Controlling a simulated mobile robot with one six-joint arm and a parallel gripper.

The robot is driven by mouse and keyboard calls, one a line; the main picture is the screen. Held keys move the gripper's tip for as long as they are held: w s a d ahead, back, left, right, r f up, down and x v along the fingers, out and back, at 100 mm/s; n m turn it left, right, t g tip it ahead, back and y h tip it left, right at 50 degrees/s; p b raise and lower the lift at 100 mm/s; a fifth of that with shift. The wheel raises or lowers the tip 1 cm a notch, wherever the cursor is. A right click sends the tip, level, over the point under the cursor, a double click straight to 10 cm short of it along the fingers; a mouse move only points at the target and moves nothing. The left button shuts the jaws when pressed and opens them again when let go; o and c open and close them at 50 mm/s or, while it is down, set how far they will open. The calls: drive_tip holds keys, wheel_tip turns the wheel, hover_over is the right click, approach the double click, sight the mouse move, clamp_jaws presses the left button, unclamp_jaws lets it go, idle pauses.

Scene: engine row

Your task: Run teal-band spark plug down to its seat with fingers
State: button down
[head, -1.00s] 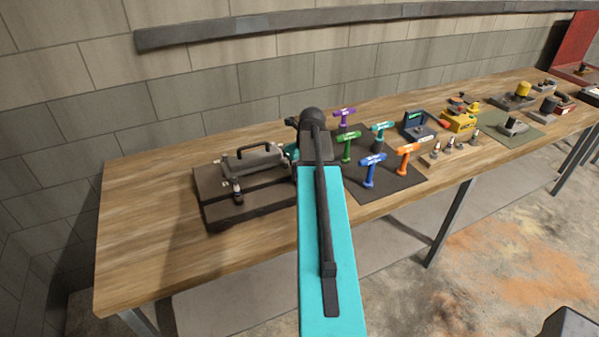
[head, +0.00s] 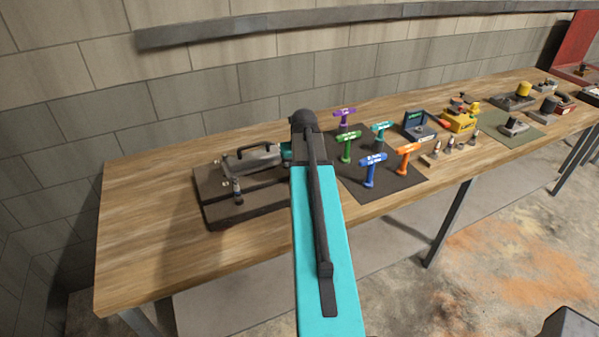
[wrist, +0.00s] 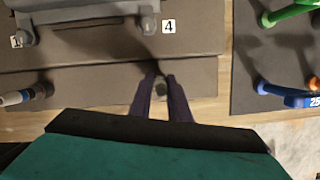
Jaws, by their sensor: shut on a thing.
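My gripper (wrist: 160,92) is low over the front of the dark engine block (wrist: 80,84), below the "4" label (wrist: 168,27) in the wrist view. Its fingers are shut on a small grey-green thing (wrist: 160,87), which looks like the top of a spark plug. Its band, and whether it touches its seat, are hidden. Another spark plug (wrist: 25,95) stands at the block's left, below the "1" label (wrist: 16,41); it also shows in the head view (head: 238,188). In the head view my arm hides the gripper's fingertips and the block's right end.
A grey cover with a black handle (head: 255,155) is on the block. To the right, several coloured T-handle tools (head: 372,165) stand on a dark mat (head: 385,190). Beyond are a wooden rack with spark plugs (head: 450,148) and a yellow tool (head: 460,120). The bench's left end is bare.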

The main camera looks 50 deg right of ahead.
drive_tip(key=c, duration=1.6)
unclamp_jaws()
drive_tip(key=shift+r, duration=0.15)
drive_tip(key=shift+b+v, duration=2.3)
drive_tip(key=shift+v, duration=4.5)
drive_tip(key=shift+s, duration=0.1)
drive_tip(key=shift+c, duration=0.3)
